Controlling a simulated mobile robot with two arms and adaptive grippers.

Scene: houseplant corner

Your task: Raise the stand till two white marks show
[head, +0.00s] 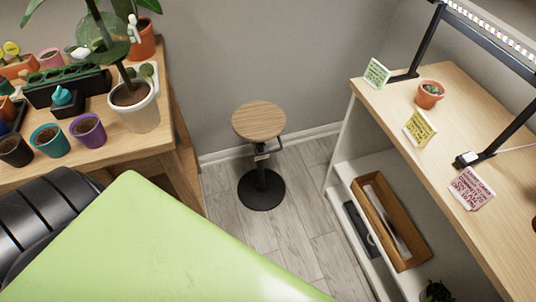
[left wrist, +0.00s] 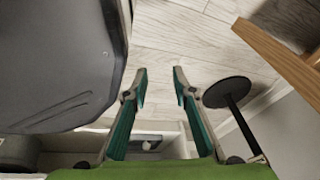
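The stand has a round wooden top (head: 259,121), a dark pole and a round black base (head: 261,190) on the floor. It stands upright between the plant table and the shelf unit. A bent dark handle (head: 279,143) and a small pale patch sit under the top; I cannot make out white marks on the pole. In the left wrist view the black base (left wrist: 230,92) and pole (left wrist: 240,124) show at the right. My left gripper (left wrist: 160,73) is open and empty, its fingertips apart from the stand. My right gripper is in neither view.
The wooden table (head: 158,158) with several pots is at the left. The shelf unit (head: 450,110) at the right carries cards, a small cactus pot (head: 429,94) and a lamp frame; a wooden box (head: 390,222) lies lower down. Grey floor (head: 290,195) around the stand is clear.

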